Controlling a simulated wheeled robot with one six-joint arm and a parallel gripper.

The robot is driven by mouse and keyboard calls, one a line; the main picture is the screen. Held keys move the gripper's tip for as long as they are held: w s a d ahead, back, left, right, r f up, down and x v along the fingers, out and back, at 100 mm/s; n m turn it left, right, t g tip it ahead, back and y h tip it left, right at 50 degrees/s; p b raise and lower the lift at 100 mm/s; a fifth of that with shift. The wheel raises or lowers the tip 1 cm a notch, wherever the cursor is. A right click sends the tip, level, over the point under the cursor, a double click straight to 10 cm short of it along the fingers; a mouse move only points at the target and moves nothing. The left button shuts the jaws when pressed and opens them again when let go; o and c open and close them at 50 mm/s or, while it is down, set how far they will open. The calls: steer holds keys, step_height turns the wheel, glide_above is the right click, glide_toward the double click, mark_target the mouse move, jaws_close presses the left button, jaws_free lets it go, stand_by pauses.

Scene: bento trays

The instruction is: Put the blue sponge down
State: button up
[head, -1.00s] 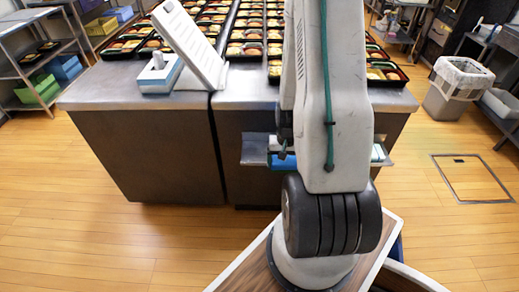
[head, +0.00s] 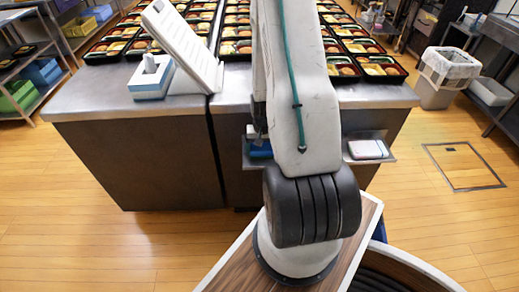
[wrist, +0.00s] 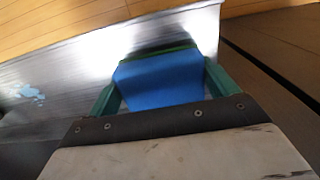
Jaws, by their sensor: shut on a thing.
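The blue sponge (wrist: 160,80) is between the two green fingers of my gripper (wrist: 162,85) in the wrist view, with a dark green strip along its far edge. My gripper is shut on it. A shiny metal shelf (wrist: 60,85) lies under or behind the sponge there; I cannot tell whether they touch. In the head view a bit of the blue sponge (head: 259,149) shows left of my arm, at the low metal shelf (head: 230,152) on the counter front. My arm hides most of the shelf's middle.
A white box (head: 367,149) lies on the right end of the shelf. The steel counter (head: 130,150) above bears several rows of bento trays (head: 240,48), a tissue box (head: 151,78) and a white panel (head: 182,45). A bin (head: 445,75) stands at right. The wooden floor at left is clear.

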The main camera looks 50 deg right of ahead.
mark_target(263, 147)
steer(key=shift+d+f, duration=0.1)
steer(key=shift+f, duration=0.25)
steer(key=shift+f, duration=0.15)
steer(key=o, duration=0.9)
steer(key=shift+o, duration=0.2)
step_height(263, 147, up, 12)
steer(key=w+a+r+n, duration=0.2)
steer(key=a+r+n, duration=0.3)
steer(key=a+r, duration=1.25)
steer(key=s+a+r+n+t, duration=0.1)
steer(key=s+a+r+n, duration=0.4)
steer(key=s+a+r, duration=0.8)
steer(key=shift+s, duration=0.8)
